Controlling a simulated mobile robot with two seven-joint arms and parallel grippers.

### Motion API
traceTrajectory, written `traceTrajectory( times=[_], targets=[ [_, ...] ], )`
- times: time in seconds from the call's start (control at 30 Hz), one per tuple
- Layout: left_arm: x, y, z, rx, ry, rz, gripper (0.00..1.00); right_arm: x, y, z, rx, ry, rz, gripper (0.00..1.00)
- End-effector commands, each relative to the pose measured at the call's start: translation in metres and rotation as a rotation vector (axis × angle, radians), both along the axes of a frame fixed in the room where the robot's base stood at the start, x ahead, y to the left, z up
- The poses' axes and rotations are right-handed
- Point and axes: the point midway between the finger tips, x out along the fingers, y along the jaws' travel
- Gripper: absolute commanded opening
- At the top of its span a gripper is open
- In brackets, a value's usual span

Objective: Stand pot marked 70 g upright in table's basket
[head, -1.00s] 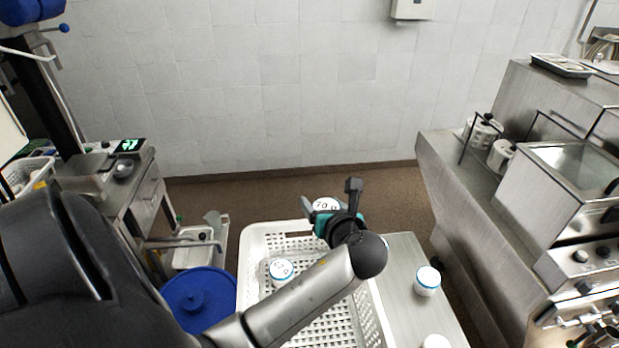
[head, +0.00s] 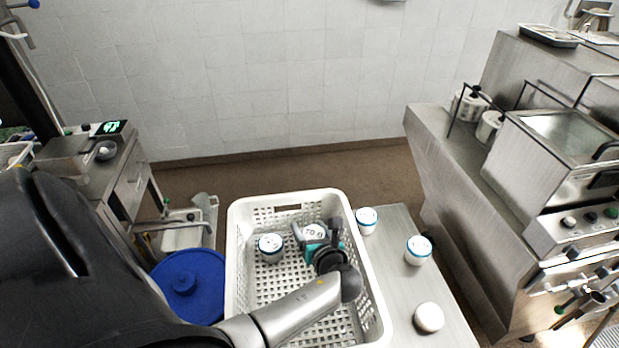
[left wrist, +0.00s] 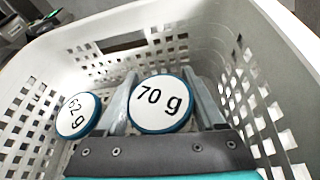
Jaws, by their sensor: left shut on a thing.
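The pot marked 70 g (head: 313,231) has a white lid with a blue rim. It also shows in the left wrist view (left wrist: 160,103), lid up, between the fingers. My left gripper (head: 311,236) is shut on it, inside the white perforated basket (head: 236,262) on the table. Whether the pot touches the basket floor cannot be told. A pot marked 62 g (left wrist: 78,115) stands in the basket to the left of the gripper; it also shows in the head view (head: 270,248). My right gripper is not in view.
Pots stand on the steel table (head: 452,300) right of the basket: one near its back corner (head: 367,221), one farther right (head: 419,250), and one white one in front (head: 429,317). A blue lidded bin (head: 205,275) stands left of the basket.

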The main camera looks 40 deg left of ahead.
Motion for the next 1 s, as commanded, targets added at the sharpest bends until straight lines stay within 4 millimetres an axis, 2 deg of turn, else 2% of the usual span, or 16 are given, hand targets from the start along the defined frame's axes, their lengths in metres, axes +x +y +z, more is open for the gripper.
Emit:
traceTrajectory(
  times=[0.1, 0.47, 0.5, 0.6, 0.93, 1.0],
  targets=[
    [0.0006, -0.0002, -0.0076, 0.001, -0.002, 0.0, 0.14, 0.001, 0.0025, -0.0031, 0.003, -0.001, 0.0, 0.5],
    [0.0006, 0.0, -0.0104, 0.001, -0.002, -0.001, 0.14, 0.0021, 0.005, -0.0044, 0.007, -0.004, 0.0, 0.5],
    [0.0004, 0.0, -0.0112, 0.0, -0.001, -0.001, 0.72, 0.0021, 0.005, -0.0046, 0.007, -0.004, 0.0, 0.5],
    [0.0003, 0.0, -0.0105, 0.0, -0.002, -0.001, 0.83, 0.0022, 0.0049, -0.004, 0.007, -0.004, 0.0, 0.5],
    [0.0002, 0.0003, -0.0058, 0.0, -0.002, 0.001, 0.83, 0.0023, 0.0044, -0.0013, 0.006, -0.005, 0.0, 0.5],
    [-0.0032, -0.0062, -0.0045, -0.001, -0.001, -0.001, 0.83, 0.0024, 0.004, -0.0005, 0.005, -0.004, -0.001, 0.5]
  ],
)
